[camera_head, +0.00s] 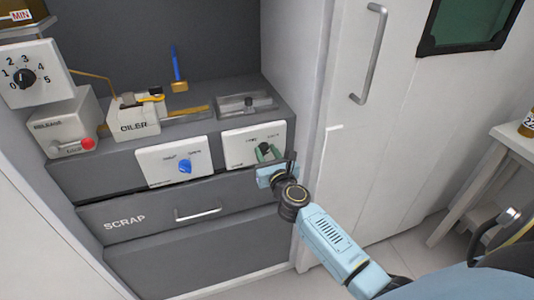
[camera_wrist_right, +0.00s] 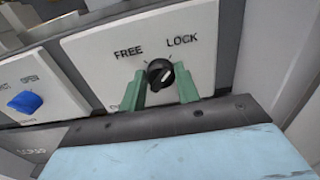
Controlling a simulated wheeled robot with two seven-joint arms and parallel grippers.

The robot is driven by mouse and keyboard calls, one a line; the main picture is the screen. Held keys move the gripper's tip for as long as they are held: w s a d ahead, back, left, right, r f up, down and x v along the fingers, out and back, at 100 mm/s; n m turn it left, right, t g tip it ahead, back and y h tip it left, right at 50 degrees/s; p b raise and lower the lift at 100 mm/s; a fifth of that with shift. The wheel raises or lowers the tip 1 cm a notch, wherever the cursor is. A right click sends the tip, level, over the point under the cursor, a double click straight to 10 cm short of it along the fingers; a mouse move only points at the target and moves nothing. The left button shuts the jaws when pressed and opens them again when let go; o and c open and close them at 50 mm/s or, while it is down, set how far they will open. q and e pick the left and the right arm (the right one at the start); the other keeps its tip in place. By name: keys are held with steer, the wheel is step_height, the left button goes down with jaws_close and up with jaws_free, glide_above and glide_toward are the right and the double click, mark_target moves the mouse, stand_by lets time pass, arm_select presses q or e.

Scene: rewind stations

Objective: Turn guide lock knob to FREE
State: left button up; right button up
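The guide lock knob (camera_wrist_right: 160,73) is a round black knob on a white panel (camera_wrist_right: 95,55) marked FREE at upper left and LOCK at upper right. Its pale pointer mark appears tilted to the upper right, toward LOCK. The same panel shows in the head view (camera_head: 237,147). My left gripper is not in view.
A panel with a blue knob (camera_head: 185,166) is just left. Below is the SCRAP drawer with its handle (camera_head: 197,214). A white door with a handle (camera_head: 371,50) stands right.

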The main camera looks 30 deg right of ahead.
steer(key=shift+c, duration=0.8)
